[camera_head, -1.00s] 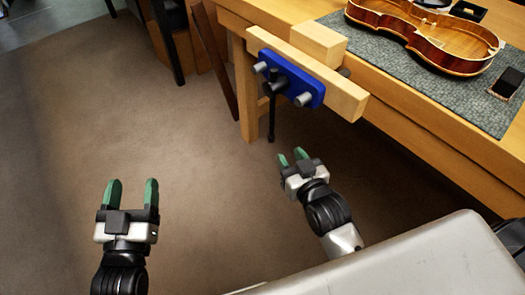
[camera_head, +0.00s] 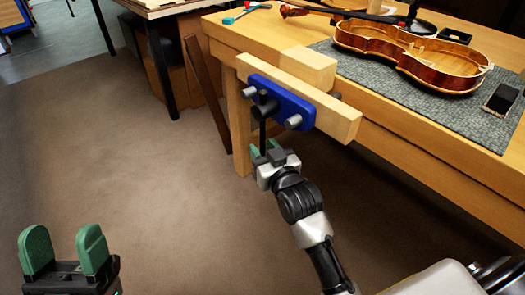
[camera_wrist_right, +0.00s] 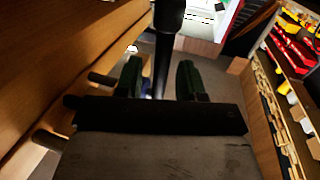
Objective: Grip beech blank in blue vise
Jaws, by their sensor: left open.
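The blue vise (camera_head: 282,104) is mounted on the bench's front corner, with a long pale wooden jaw (camera_head: 338,116). The beech blank (camera_head: 309,66), a pale block, sits behind that jaw at the bench edge. The vise's black handle (camera_head: 263,132) hangs down from its hub. My right gripper (camera_head: 265,150) is at the handle's lower part. In the right wrist view the dark handle (camera_wrist_right: 163,65) passes between the green fingers of my right gripper (camera_wrist_right: 159,80), with gaps on both sides. My left gripper (camera_head: 64,250) is open and empty at lower left, over the floor.
A violin body (camera_head: 410,58) lies on a grey mat (camera_head: 440,108) on the bench, with a small dark block (camera_head: 501,99) beside it. The bench leg (camera_head: 238,125) stands below the vise. Floor (camera_head: 130,170) on the left is clear.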

